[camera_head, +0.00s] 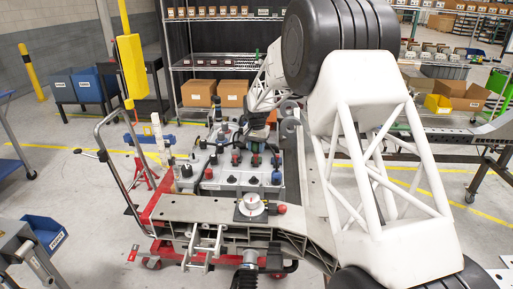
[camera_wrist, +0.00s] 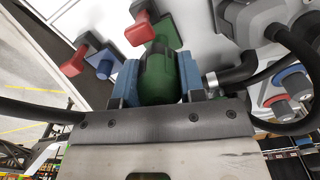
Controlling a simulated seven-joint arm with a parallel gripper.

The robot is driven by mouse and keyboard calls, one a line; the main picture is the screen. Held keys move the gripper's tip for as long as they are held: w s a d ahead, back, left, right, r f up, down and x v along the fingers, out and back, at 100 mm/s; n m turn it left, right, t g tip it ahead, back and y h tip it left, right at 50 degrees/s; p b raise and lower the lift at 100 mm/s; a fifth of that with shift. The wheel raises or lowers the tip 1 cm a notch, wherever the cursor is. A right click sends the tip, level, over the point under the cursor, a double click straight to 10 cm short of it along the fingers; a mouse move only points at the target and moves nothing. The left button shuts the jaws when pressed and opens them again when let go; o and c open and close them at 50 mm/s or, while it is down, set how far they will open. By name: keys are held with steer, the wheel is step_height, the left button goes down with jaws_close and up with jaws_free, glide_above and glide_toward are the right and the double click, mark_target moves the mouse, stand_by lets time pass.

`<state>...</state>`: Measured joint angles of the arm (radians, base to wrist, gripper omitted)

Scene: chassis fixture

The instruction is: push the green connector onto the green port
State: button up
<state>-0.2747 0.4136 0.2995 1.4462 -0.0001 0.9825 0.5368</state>
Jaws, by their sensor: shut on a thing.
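The green connector (camera_wrist: 158,78) sits between the blue fingers of my gripper (camera_wrist: 158,82) in the wrist view. The gripper is shut on it. A green port plate (camera_wrist: 172,28) shows just past the connector's far end, on a pale panel. The connector's front end overlaps the plate in this view, and I cannot tell whether they touch. In the head view, the grey connector panel (camera_head: 228,180) is on the chassis fixture, left of centre. The gripper and green connector are too small and crowded to make out clearly there.
A red handle (camera_wrist: 141,28) stands close beside the green port. Red and blue knobs (camera_wrist: 88,55) are to the left. Black hoses and a grey housing (camera_wrist: 250,22) crowd the right side. In the head view, a white tube frame (camera_head: 390,190) stands right of the panel.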

mark_target(256, 153)
steer(key=shift+f, duration=0.2)
steer(key=shift+f, duration=0.35)
steer(key=shift+f, duration=1.1)
stand_by(0.4)
steer(key=o, duration=1.2)
steer(key=shift+r, duration=0.1)
steer(key=shift+r, duration=2.95)
steer(key=shift+s+r, duration=0.1)
